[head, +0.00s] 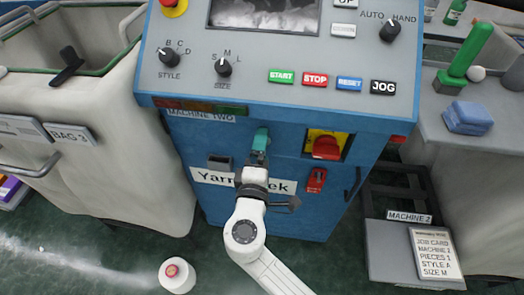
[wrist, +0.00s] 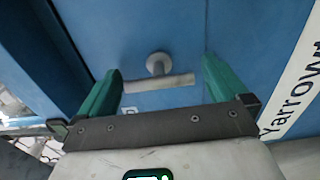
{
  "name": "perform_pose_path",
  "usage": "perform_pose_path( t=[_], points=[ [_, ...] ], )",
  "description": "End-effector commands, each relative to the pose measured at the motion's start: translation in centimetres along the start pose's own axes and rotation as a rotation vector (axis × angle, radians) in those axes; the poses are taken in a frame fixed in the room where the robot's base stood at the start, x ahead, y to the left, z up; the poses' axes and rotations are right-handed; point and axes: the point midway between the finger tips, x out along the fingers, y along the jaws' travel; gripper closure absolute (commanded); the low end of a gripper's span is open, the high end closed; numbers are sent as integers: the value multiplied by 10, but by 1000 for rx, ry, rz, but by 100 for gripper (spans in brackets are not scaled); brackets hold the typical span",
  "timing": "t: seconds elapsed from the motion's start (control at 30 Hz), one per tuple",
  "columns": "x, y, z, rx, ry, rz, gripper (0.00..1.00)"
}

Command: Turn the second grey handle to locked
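A grey handle (wrist: 160,84) shows in the wrist view, a short bar on a round boss set on a blue panel. Its bar lies nearly level in that view. My gripper (wrist: 161,68) is open, with one green finger to the left of the bar and one to the right. I see no clear grip on the bar. In the head view my gripper (head: 260,140) is at the front of the blue machine (head: 230,215), below its control panel, and hides the handle there.
A red rotary switch (head: 326,148) on a yellow plate and a red tag (head: 316,180) are right of my gripper. A fabric bin (head: 110,170) stands left, a grey table (head: 480,130) right. A white cone (head: 177,275) is on the floor.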

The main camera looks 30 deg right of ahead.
Motion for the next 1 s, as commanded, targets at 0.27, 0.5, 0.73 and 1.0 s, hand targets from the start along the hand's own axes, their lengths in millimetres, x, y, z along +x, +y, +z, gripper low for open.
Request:
perform_pose_path(
  t=[0.27, 0.5, 0.73, 1.0],
  points=[
    [-9, 0, 0, 0, 1, -1, 0],
    [-52, 0, 0, 0, 2, -1, 0],
    [-91, 0, 0, 1, 2, -1, 0],
    [-108, 0, 0, 0, 0, 0, 0]
  ],
)
